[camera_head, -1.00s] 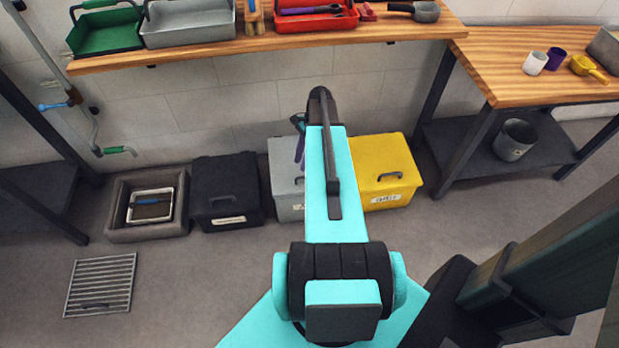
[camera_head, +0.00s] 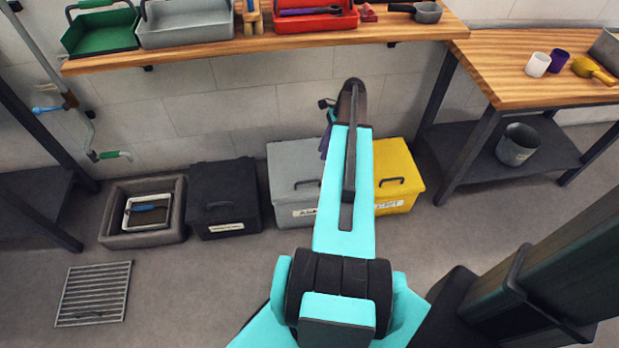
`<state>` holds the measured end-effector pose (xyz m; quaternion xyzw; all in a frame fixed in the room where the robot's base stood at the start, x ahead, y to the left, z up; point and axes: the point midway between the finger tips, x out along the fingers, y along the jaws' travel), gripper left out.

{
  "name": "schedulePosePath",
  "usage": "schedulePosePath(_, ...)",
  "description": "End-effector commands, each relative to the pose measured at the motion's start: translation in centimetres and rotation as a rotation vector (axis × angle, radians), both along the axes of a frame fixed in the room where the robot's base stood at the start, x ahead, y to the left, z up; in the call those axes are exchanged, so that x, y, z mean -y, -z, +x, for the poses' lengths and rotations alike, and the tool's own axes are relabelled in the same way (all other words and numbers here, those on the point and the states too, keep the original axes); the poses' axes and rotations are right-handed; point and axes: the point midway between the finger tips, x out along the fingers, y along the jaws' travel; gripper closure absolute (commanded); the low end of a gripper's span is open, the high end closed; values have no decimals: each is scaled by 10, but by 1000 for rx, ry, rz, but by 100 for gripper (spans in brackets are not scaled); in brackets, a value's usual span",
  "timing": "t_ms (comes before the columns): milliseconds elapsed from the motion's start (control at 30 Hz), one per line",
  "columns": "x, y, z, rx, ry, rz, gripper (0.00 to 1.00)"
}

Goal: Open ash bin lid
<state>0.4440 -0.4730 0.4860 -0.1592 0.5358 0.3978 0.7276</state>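A grey bin (camera_head: 290,176) with a shut lid and a dark handle stands on the floor against the wall. Its white label (camera_head: 303,211) is partly hidden by my arm; the letters that show seem to start with "A". A yellow bin (camera_head: 400,176) with a shut lid stands to its right, partly behind my arm. A black bin (camera_head: 223,195) with a shut lid stands to its left. My gripper (camera_head: 325,142) shows only as a small purple and dark part beside the arm's far end, in the picture above the grey bin's right side. Its fingers are mostly hidden.
A stone basin (camera_head: 115,232) with a tray and brush sits left of the black bin. A wooden shelf (camera_head: 210,51) with trays runs above the bins. A wooden table (camera_head: 515,85) stands at right, a bucket (camera_head: 517,144) beneath. The floor before the black bin is clear.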

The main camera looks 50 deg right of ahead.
Motion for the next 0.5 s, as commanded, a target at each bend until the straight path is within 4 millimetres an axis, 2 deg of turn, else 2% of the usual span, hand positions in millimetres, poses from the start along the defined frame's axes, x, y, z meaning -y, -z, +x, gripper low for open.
schedulePosePath(267,-12,25,3,0,-1,2,71)
schedulePosePath(500,-26,56,7,-1,-2,3,71)
